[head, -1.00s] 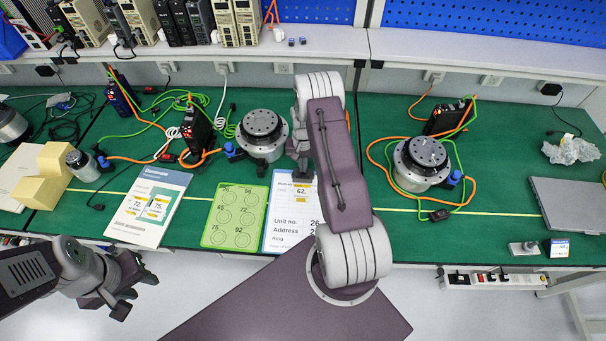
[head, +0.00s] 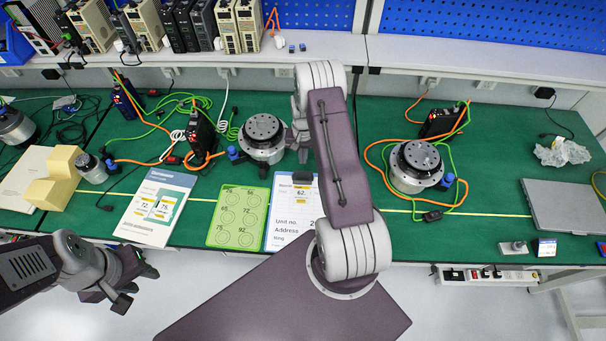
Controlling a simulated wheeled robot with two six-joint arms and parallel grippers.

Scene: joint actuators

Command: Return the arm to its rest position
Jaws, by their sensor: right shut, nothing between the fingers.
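My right arm (head: 335,160) reaches up over the green workbench (head: 400,245). My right gripper (head: 301,148) is mostly hidden behind this arm, just right of a silver round actuator (head: 263,137). It is shut with nothing seen in it; whether it touches the actuator cannot be told. My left gripper (head: 137,287) is at the lower left, in front of the bench edge and over the floor. Its fingers are apart and empty. A second actuator (head: 416,166) stands on the bench right of my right arm, with orange and green cables around it.
A green card with circles (head: 238,217), a white sheet (head: 287,228) and a printed brochure (head: 156,207) lie near the front. Yellow foam blocks (head: 55,178) are at left, a grey laptop (head: 566,205) at right. A shelf (head: 470,58) runs along the back.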

